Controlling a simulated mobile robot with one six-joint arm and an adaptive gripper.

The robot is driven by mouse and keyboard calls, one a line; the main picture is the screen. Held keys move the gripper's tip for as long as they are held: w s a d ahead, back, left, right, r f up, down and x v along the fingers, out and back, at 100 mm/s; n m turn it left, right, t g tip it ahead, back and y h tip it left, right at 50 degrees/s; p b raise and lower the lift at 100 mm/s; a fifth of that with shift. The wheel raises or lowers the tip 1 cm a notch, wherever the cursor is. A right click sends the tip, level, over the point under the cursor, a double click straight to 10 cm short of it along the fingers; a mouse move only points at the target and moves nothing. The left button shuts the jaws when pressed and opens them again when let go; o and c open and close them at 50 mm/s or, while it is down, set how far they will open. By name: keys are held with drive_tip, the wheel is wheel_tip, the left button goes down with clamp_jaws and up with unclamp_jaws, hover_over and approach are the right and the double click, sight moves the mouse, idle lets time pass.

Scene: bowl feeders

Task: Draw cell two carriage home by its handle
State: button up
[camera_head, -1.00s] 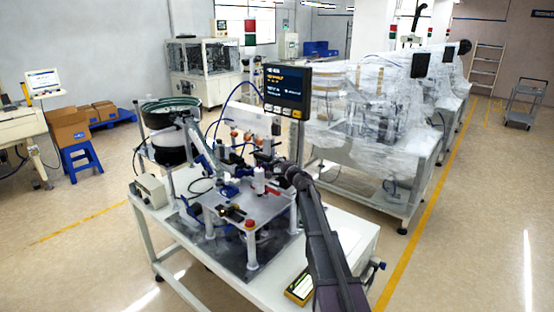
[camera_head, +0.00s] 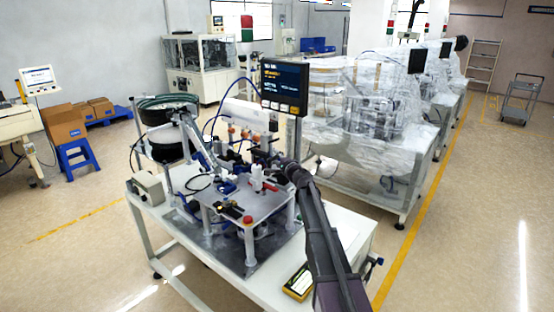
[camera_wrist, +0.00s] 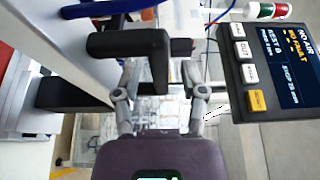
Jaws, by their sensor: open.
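A black bar-shaped handle (camera_wrist: 128,43) with a bent end shows in the wrist view, just ahead of my gripper (camera_wrist: 161,72). The fingers are open on either side of the bent end, and I see no clear grip on it. Whether they touch it I cannot tell. In the head view my gripper (camera_head: 272,162) is at the right side of the bench fixture, and my arm hides part of that area. The carriage itself cannot be made out clearly in either view.
A display box with buttons (camera_wrist: 246,62) stands close to the right of my gripper; it also shows in the head view (camera_head: 285,86). A grey metal plate (camera_head: 240,203) on posts lies left of my arm. A bowl feeder (camera_head: 168,112) stands behind it.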

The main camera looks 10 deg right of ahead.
drive_tip(key=shift+s, duration=0.15)
drive_tip(key=v, duration=1.1)
drive_tip(key=shift+s, duration=0.3)
drive_tip(key=shift+d, duration=0.1)
drive_tip(key=s+a+f+n+g+y, duration=0.1)
drive_tip(key=s+a+f+n+g, duration=0.45)
drive_tip(key=s, duration=0.25)
drive_tip(key=s+a+f+n+g+y, duration=0.1)
drive_tip(key=s+a+f+n+g, duration=0.5)
drive_tip(key=s, duration=0.3)
drive_tip(key=s+d+f+n+g+h, duration=0.1)
drive_tip(key=s+d+f+g+h, duration=0.1)
drive_tip(key=s, duration=0.7)
drive_tip(key=s+d+f+n+g+h, duration=0.2)
drive_tip(key=s+f+h, duration=0.3)
drive_tip(key=s, duration=0.4)
drive_tip(key=shift+s+d+g+h, duration=0.2)
drive_tip(key=shift+s+g+h, duration=0.1)
drive_tip(key=shift+g, duration=0.55)
